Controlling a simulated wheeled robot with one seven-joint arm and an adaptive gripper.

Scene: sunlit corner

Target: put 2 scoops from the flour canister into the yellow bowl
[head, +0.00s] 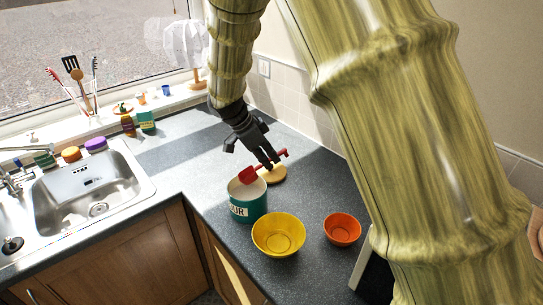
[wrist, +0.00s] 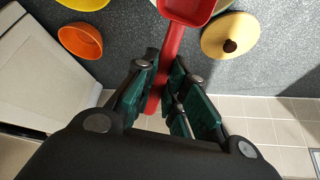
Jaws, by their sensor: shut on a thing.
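The teal flour canister (head: 248,208) stands open on the counter, its label partly showing. My gripper (head: 268,162) is shut on the handle of a red scoop (head: 249,174). The scoop's head is at the canister's mouth, over its back rim; I cannot tell how deep it sits. In the wrist view the handle of the red scoop (wrist: 172,45) runs between the fingers (wrist: 163,78). The visible part of its head looks empty, but its far end is cut off. The yellow bowl (head: 279,238) stands in front of the canister and looks empty; its edge shows in the wrist view (wrist: 84,3).
An orange bowl (head: 342,230) stands right of the yellow bowl. A round wooden lid with a knob (head: 275,175) lies behind the canister, near the tiled wall. The sink (head: 95,190) is at left. Counter left of the canister is clear.

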